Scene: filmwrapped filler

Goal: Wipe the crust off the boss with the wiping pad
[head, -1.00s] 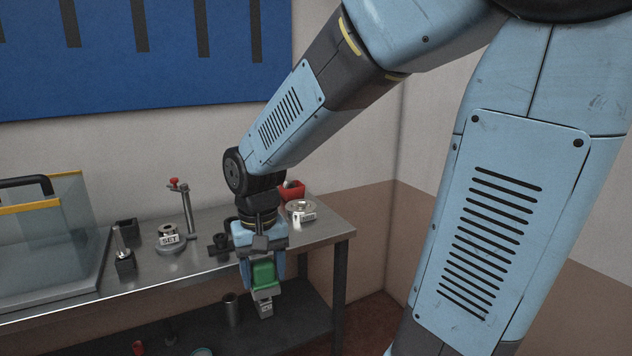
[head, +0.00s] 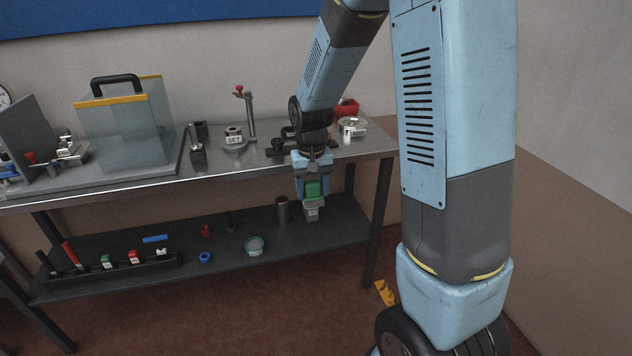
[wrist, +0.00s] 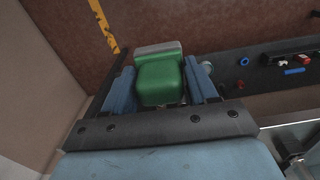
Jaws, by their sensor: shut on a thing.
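My gripper (head: 312,187) hangs just in front of the bench's front edge, pointing down. It is shut on the wiping pad (head: 313,190), a green block with a grey lower end. In the wrist view the pad (wrist: 160,80) sits between the two blue fingers, its grey end (wrist: 158,47) farthest out, apart from any surface. On the bench behind stand a round fixture marked SET (head: 234,140) and a round metal piece with a white label (head: 352,127). I cannot tell which is the boss. No crust can be made out at this size.
A clear guard box with a black handle (head: 122,112) stands on the bench (head: 215,162) at left. A red-topped post (head: 248,112) and dark clamp (head: 277,148) stand nearer. The lower shelf (head: 325,240) holds a cylinder (head: 282,210), a tin (head: 254,246) and a tool rack (head: 120,270).

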